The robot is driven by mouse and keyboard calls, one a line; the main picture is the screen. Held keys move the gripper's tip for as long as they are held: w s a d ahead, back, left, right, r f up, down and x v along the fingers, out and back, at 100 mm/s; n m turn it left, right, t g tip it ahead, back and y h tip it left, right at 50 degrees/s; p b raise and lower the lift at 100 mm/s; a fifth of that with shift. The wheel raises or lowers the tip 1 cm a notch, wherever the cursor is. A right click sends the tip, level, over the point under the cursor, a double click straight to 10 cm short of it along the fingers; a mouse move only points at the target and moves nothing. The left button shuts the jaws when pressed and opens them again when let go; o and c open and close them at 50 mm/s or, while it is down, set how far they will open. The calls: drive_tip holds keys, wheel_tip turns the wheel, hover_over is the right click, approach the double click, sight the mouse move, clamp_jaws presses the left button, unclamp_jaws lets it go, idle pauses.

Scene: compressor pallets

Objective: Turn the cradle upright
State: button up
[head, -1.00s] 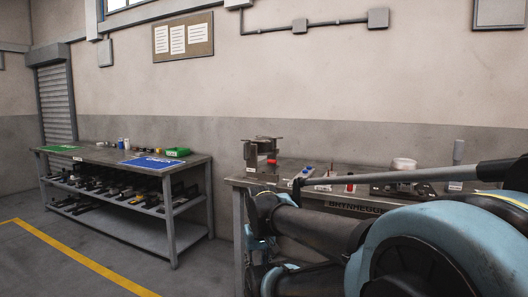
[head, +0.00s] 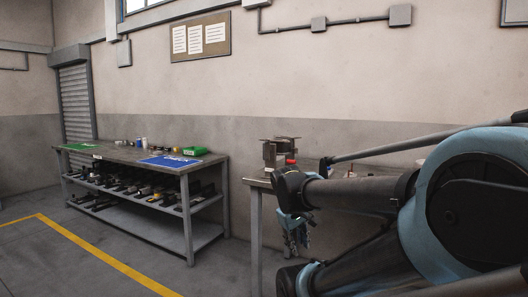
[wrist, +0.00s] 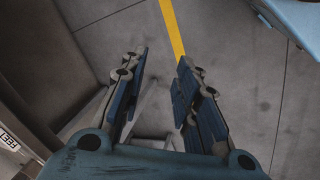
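I cannot make out a cradle for certain in either view. A grey metal fixture (head: 270,153) with a flat top stands on the left end of the right-hand workbench (head: 256,182), a small red part (head: 291,159) beside it. My gripper (head: 292,240) hangs in front of that bench, below its top, in the head view. In the wrist view my gripper (wrist: 160,62) points down over the floor. Its two blue fingers are apart with nothing between them. My arm hides most of the right-hand bench top.
A second workbench (head: 120,152) stands at the left, with a blue mat (head: 170,162), a green mat (head: 80,147) and a green bin (head: 195,150). Dark parts fill its shelf. A yellow line (head: 90,260) crosses the open floor in front.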

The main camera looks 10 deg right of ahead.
drive_tip(key=w+r+n+t+h, duration=0.25)
drive_tip(key=w+r+n, duration=0.4)
drive_tip(key=w, duration=0.45)
drive_tip(key=w+r+n+t+h, duration=0.1)
drive_tip(key=w+r+n+h, duration=0.5)
drive_tip(key=w, duration=0.5)
drive_tip(key=w+a+r+n+t+h, duration=0.1)
drive_tip(key=w+a+r+n+t, duration=0.3)
drive_tip(key=w+a, duration=0.45)
drive_tip(key=w+a+r+n+t+h, duration=0.1)
drive_tip(key=w+a+r+n+t, duration=0.1)
drive_tip(key=w+a+r+n, duration=0.55)
drive_tip(key=shift+m, duration=0.9)
drive_tip(key=x, duration=0.6)
drive_tip(key=f+x, duration=0.1)
drive_tip(key=x, duration=0.5)
drive_tip(key=w+a+x, duration=0.1)
drive_tip(key=x, duration=0.5)
drive_tip(key=shift+f, duration=0.2)
drive_tip(key=shift+c, duration=0.3)
clamp_jaws()
